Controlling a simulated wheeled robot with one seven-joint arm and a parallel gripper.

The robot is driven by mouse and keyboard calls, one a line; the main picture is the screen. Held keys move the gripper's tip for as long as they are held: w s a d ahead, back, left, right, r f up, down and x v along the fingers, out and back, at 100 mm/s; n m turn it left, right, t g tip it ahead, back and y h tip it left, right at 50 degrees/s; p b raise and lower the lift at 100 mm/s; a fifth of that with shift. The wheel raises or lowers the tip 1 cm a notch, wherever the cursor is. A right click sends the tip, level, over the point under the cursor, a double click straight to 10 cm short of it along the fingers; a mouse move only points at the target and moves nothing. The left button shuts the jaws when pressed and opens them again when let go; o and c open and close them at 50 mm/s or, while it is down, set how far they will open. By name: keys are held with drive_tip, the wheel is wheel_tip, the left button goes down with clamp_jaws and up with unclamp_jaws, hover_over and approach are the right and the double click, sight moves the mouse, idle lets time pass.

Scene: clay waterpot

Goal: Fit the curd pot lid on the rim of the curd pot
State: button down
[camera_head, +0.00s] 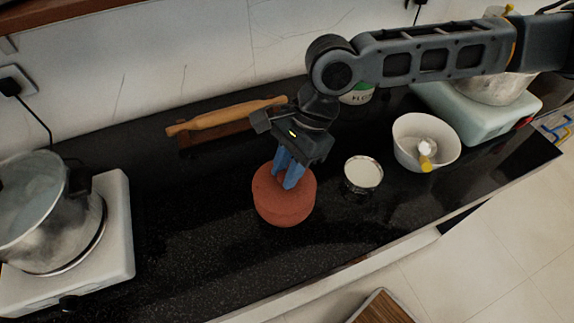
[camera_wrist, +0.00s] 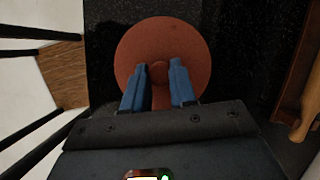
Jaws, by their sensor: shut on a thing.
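The curd pot (camera_head: 284,217), a round reddish-brown clay pot, stands upright on the black counter in the middle of the head view. The curd pot lid (camera_head: 268,192), a clay disc of the same colour, is over the pot's mouth and hides the rim. In the wrist view the lid (camera_wrist: 135,50) fills the upper middle as a round disc with a small knob. My gripper (camera_head: 287,184) points down from above, its blue fingers on either side of the knob (camera_wrist: 158,70). The pot is hidden under the lid there. I cannot tell whether the lid touches the rim all round.
A small white-topped cup (camera_head: 363,173) stands close to the right of the pot. A white bowl (camera_head: 405,150) is farther right. A rolling pin (camera_head: 227,118) lies behind. A steel pot (camera_head: 45,215) sits on a white stove at left. The counter left of the clay pot is clear.

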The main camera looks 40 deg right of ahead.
drive_tip(key=shift+f, duration=0.2)
drive_tip(key=c, duration=0.8)
unclamp_jaws()
drive_tip(key=shift+o, duration=0.3)
drive_tip(key=o, duration=0.5)
wheel_tip(320, 180, up, 2)
drive_tip(key=p, duration=0.2)
drive_tip(key=shift+r+p, duration=0.2)
drive_tip(key=shift+p, duration=0.2)
drive_tip(key=shift+r, duration=2.05)
